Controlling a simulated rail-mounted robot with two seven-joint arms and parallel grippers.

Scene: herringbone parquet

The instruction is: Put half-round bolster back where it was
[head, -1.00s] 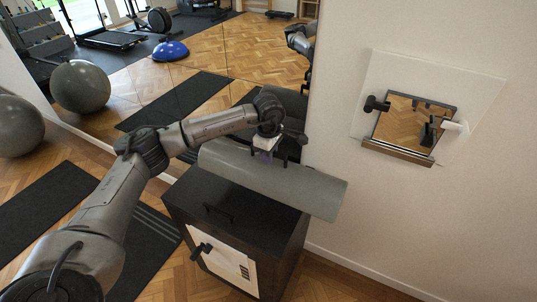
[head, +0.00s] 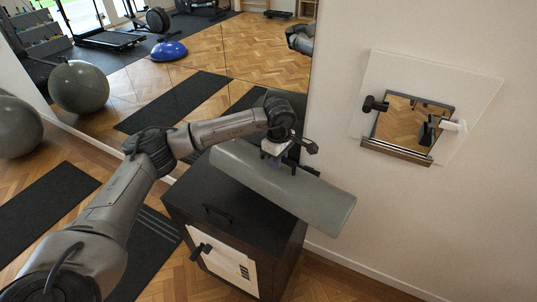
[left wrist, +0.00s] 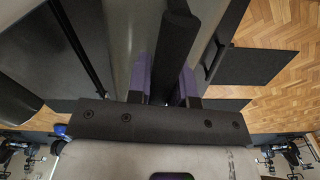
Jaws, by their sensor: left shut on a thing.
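The half-round bolster (head: 310,195) is a long grey-green pad in the head view. It lies across the view above the black cabinet (head: 185,202), with its right end past the cabinet's right side. I cannot tell whether it touches the top. My left gripper (head: 275,160) is at its upper left part, shut on it. In the left wrist view, the purple fingers (left wrist: 163,78) stand either side of a dark bar, with the bolster's grey-green surface (left wrist: 124,35) around it. My right gripper is not in view.
The cabinet's front has a white panel (head: 228,262) with a black handle. A mirror wall stands behind, reflecting the room and part of my arm. A white wall panel (head: 475,90) with a framed opening is at right. Black mats (head: 45,200) and a grey ball (head: 18,128) are at left.

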